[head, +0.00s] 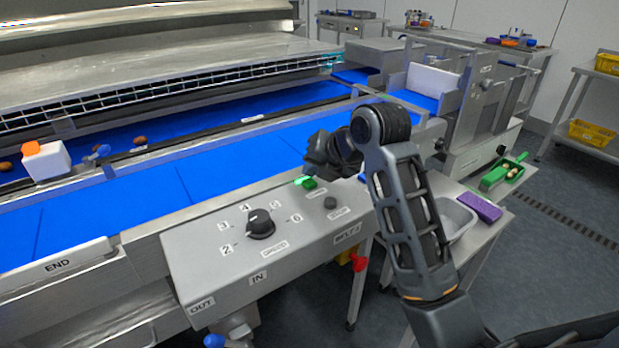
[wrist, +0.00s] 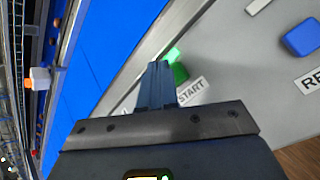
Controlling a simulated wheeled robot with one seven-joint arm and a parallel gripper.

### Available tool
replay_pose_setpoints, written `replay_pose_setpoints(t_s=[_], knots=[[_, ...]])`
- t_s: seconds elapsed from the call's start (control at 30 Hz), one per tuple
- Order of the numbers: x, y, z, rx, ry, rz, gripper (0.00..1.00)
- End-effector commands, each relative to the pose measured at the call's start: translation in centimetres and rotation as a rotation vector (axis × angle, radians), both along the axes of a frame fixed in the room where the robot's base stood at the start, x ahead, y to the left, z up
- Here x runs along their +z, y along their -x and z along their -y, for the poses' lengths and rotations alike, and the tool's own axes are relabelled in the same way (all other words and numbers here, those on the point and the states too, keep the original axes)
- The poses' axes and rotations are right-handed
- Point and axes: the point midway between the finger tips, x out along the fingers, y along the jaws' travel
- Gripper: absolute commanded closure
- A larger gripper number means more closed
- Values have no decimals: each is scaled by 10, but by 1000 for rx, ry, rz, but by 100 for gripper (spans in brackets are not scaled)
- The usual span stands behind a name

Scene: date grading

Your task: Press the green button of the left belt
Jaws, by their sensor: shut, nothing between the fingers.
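The green button (head: 309,183) sits near the far edge of the grey control panel (head: 215,262) beside the blue belt (head: 130,205). In the wrist view the green button (wrist: 180,73) shows beside a START label, just right of the fingertips. My gripper (head: 308,172) is over the panel's far edge, close to the button. In the wrist view its fingers (wrist: 160,68) are together and empty, and they partly cover the button's left side. I cannot tell whether they touch it.
A blue button (wrist: 302,37) lies farther right in the wrist view. A white block (head: 47,162) stands by the belt. A purple block (head: 480,207) lies on the side table.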

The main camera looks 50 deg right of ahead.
Motion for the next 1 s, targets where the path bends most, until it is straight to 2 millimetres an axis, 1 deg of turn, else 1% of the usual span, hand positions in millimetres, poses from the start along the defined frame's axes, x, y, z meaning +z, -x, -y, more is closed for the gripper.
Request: replay_pose_setpoints(t_s=[0.03, 0.33, 0.47, 1.0], knots=[[4, 0, 0, 0, 0, 0, 100], [4, 0, 0, -1, 1, 1, 100], [7, 0, 0, -1, 1, 1, 100], [54, 0, 0, -1, 1, 2, 100]])
